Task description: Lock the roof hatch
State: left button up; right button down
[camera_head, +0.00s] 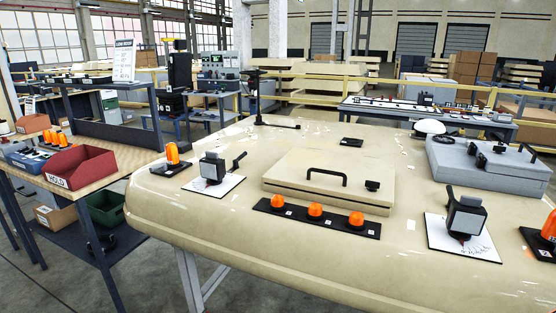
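The roof hatch (295,172) is a beige square raised panel in the middle of a glossy beige cab roof (180,205). It looks flat, with its lid lying down on its frame. A black bar handle (327,172) stands on its top. A small black knob or latch (372,185) sits near its right front corner; whether it is locked cannot be told. Neither of my grippers shows in the head view.
Orange lamps (315,210) sit on a black strip before the hatch. Boxy devices on white plates stand at left (212,168) and right (466,215). A grey handled unit (488,168) is at the right. A red bin (80,167) stands on the left bench.

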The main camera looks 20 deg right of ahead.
aim_at(372, 185)
jog(key=l+z, duration=0.1)
jog(key=z, duration=0.65)
jog(key=l+z, duration=0.15)
jog(key=z, duration=0.2)
